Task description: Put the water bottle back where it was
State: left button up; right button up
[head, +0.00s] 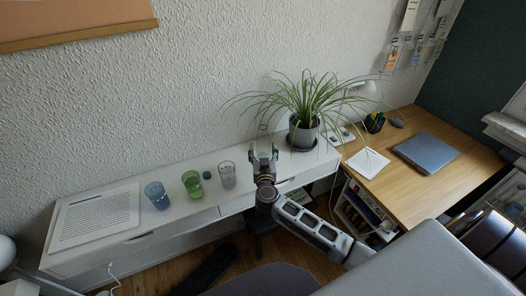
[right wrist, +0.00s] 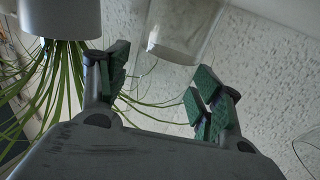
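No object is clearly recognisable as the water bottle. A pale, translucent object (right wrist: 178,32) is at the top of the right wrist view, beyond my fingertips; I cannot tell if it is the bottle. My right gripper (head: 263,152) is over the front of the white shelf (head: 128,238), between the clear glass and the potted plant. In the right wrist view its fingers (right wrist: 160,88) stand apart with nothing gripped. On the shelf stand a blue glass (head: 157,195), a green glass (head: 192,184) and a clear glass (head: 227,174). My left gripper is not in view.
A potted plant (head: 303,135) with long leaves stands right of my gripper. A small dark green item (head: 207,175) lies between glasses. A printed sheet (head: 95,217) covers the shelf's left end. The wooden desk (head: 408,200) holds a laptop (head: 427,152) and white pad (head: 368,162).

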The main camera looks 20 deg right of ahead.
jog(key=shift+r, duration=0.1)
dwell(0.3)
jog(key=v, duration=1.2)
dwell(0.3)
